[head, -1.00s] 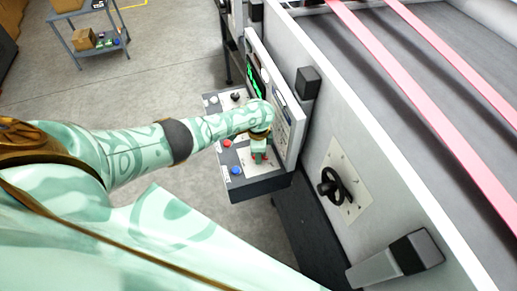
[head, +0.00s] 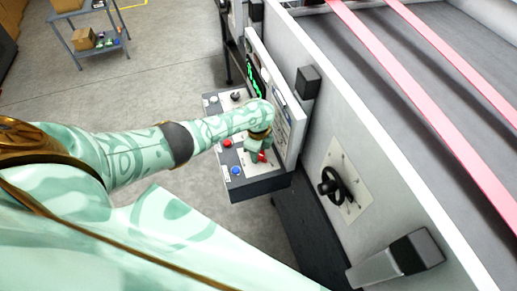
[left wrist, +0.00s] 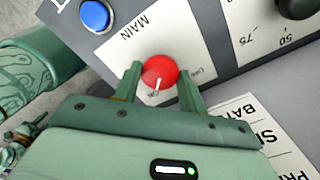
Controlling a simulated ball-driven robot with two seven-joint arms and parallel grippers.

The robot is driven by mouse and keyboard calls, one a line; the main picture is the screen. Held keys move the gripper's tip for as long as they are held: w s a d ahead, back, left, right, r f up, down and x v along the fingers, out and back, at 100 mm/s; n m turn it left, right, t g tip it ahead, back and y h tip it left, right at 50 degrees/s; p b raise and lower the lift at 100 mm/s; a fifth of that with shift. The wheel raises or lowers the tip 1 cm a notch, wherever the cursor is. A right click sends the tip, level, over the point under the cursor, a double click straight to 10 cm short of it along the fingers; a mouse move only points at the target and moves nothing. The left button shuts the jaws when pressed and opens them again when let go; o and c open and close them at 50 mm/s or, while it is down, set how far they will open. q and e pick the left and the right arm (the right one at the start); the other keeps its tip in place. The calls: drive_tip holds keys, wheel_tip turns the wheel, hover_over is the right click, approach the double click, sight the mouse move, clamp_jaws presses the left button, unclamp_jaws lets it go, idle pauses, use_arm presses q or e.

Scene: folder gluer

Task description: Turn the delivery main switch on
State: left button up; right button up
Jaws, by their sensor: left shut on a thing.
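The main switch is a round red knob (left wrist: 160,72) with a white pointer line, on a white plate marked MAIN (left wrist: 130,40) in the left wrist view. My left gripper (left wrist: 160,82) has one finger on each side of the knob and is shut on it. The pointer line runs toward the gripper's palm, near small lettering that is partly hidden. In the head view the gripper (head: 260,152) reaches down onto the grey control box (head: 262,187), with a bit of the red knob showing beside it. My right gripper is not in view.
A blue button (left wrist: 95,15) and a black knob (left wrist: 296,8) with a numbered scale flank the switch. A red button (head: 227,143) sits on the same box. A screen panel (head: 290,125) stands close beside my gripper. A black handwheel (head: 335,187) is on the machine's side.

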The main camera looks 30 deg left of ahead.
use_arm(q)
drive_tip(key=shift+w+r, duration=0.15)
drive_tip(key=o, duration=0.7)
drive_tip(key=shift+a, duration=0.1)
drive_tip(key=shift+o, duration=1.4)
drive_tip(key=shift+r, duration=0.3)
wheel_tip(320, 180, up, 16)
drive_tip(key=p, duration=0.5)
drive_tip(key=shift+f, duration=0.2)
